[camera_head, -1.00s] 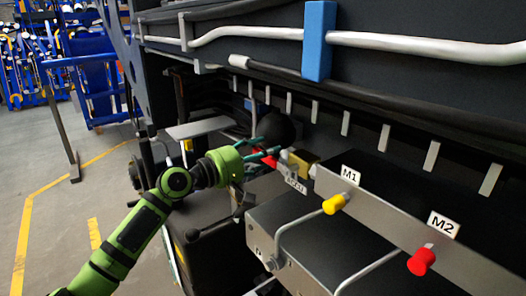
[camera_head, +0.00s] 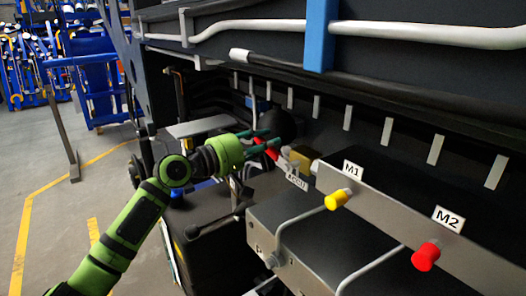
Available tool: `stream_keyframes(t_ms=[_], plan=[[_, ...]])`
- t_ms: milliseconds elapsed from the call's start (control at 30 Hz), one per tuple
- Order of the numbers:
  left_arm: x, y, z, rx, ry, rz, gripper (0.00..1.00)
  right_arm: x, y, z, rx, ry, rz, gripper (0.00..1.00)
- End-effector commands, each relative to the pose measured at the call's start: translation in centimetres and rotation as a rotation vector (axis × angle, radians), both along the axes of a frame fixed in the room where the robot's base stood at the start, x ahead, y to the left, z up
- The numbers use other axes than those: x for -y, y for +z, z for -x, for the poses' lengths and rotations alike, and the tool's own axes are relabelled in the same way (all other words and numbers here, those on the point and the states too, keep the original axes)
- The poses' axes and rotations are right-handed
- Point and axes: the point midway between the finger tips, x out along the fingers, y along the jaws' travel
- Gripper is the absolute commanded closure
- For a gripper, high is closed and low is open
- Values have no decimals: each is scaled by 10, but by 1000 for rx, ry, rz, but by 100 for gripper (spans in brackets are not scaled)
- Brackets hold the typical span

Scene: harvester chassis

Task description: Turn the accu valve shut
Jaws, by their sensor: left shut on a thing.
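The accu valve has a red handle (camera_head: 268,148) in the middle of the head view, just left of a white label reading ACCU (camera_head: 296,180). A brass-coloured block (camera_head: 301,158) sits behind the label. A dark round accumulator (camera_head: 280,124) is behind the handle. My left gripper (camera_head: 266,142) reaches in from the left, with its dark green fingers shut on the red handle. The fingers partly hide the handle. My right gripper is not in view.
A grey manifold with a yellow knob (camera_head: 337,199) marked M1 and a red knob (camera_head: 425,256) marked M2 stands to the right. Grey pipes run below it. A dark chassis beam with a white hose (camera_head: 420,45) hangs above. Open floor (camera_head: 60,200) lies at left.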

Motion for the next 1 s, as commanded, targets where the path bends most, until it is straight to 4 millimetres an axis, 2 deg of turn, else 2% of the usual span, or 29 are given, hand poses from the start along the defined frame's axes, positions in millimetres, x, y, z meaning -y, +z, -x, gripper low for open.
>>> stream_keyframes(t_ms=[100, 500, 1000], plan=[[3, 8, 4, 93, -3, -63, 100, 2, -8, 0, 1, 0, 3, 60], [14, 36, 19, 402, -2, -288, 100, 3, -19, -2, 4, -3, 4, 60], [34, 55, 47, 781, -2, -565, 100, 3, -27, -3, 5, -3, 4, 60]])
